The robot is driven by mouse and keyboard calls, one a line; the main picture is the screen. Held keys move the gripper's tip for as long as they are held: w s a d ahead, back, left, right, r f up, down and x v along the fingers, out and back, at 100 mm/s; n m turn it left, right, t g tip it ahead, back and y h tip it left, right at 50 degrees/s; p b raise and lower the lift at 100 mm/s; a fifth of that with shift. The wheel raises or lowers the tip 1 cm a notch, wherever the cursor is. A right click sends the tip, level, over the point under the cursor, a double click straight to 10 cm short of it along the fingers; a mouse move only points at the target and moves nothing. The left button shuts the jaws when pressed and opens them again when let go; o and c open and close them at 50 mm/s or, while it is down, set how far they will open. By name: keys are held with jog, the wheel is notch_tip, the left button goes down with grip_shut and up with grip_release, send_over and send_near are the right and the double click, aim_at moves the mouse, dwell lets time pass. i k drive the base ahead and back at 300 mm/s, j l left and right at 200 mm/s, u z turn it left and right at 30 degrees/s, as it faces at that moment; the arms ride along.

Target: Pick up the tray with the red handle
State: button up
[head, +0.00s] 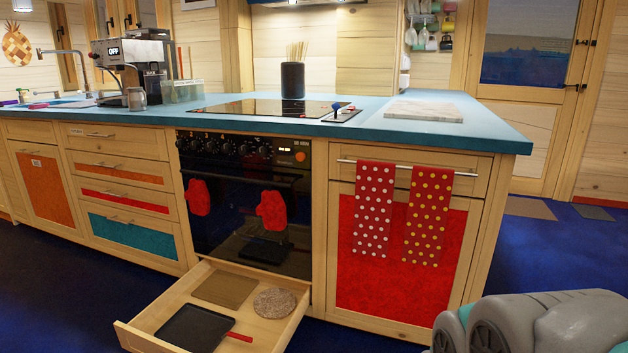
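A dark, flat, square tray (192,329) with a red handle (237,337) lies in an open drawer (262,339) below the oven. Its handle points to the right. In the same drawer lie a brown rectangular board (224,288) behind the tray and a round grey-brown mat (274,303) to its right. The grey and teal part at the bottom right looks like my own arm. My gripper's fingers do not show in the head view.
The oven (245,210) stands above the drawer, with red mitts (272,210) hanging on its front. Polka-dot towels (374,210) hang on the cabinet to the right. The blue floor (70,290) in front is clear. The blue counter (480,122) runs along the top.

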aim_at(194, 328)
jog(key=u, duration=1.65)
jog(key=l+u, duration=0.5)
jog(key=k+l+u, duration=0.1)
jog(key=l+u, duration=0.35)
jog(key=l, duration=0.15)
jog(key=k+l, duration=0.1)
jog(key=l, duration=0.25)
jog(key=k+l+u, duration=0.1)
jog(key=l, duration=0.3)
jog(key=k+l, duration=0.1)
jog(key=l, duration=0.25)
jog(key=k+l+u, duration=0.1)
jog(key=l, duration=0.3)
jog(key=i+j, duration=0.4)
